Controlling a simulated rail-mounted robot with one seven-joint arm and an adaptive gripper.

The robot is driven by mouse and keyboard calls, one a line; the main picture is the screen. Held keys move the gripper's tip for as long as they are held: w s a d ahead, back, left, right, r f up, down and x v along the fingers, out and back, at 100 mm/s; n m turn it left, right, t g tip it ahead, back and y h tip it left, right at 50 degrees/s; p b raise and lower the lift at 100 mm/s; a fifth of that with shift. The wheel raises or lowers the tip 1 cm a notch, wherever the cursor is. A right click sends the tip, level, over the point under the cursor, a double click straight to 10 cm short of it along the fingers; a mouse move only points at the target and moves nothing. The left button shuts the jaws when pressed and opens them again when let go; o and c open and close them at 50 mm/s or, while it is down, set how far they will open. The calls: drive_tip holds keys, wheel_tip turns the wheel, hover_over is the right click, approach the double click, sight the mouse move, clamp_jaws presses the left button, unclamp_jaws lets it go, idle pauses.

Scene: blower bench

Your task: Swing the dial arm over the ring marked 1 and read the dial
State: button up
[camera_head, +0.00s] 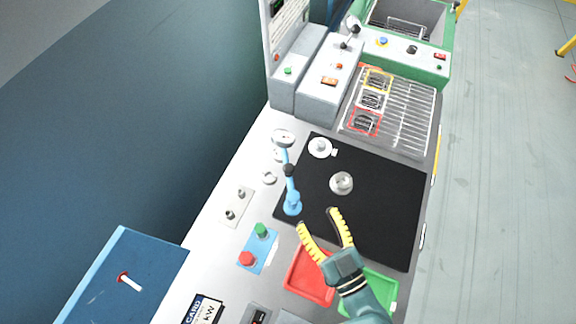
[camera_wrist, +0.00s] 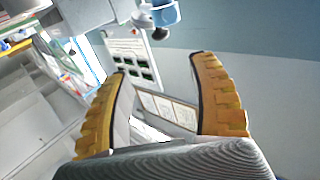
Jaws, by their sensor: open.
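The dial arm (camera_head: 291,180) is a light-blue jointed arm with a black knob, rising from a round blue base at the left edge of the black mat (camera_head: 395,215). Its round dial (camera_head: 283,138) hangs beyond the mat's upper left corner; its reading is too small to tell. A pale ring-shaped part with a tag (camera_head: 320,147) and a grey round part (camera_head: 341,183) sit on the mat; I cannot read a 1 on either. My gripper (camera_head: 317,219) is open and empty, to the right of and below the blue base. Its yellow ridged fingers show in the wrist view (camera_wrist: 158,66).
A red tray (camera_head: 308,276) and a green tray (camera_head: 381,284) lie below the mat, near my wrist. A button plate with a red and a green button (camera_head: 258,247) is at left. A wire rack (camera_head: 405,110) and grey control boxes (camera_head: 328,77) stand behind the mat.

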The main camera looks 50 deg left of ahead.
sight(292, 173)
drive_tip(key=x, duration=1.5)
clamp_jaws()
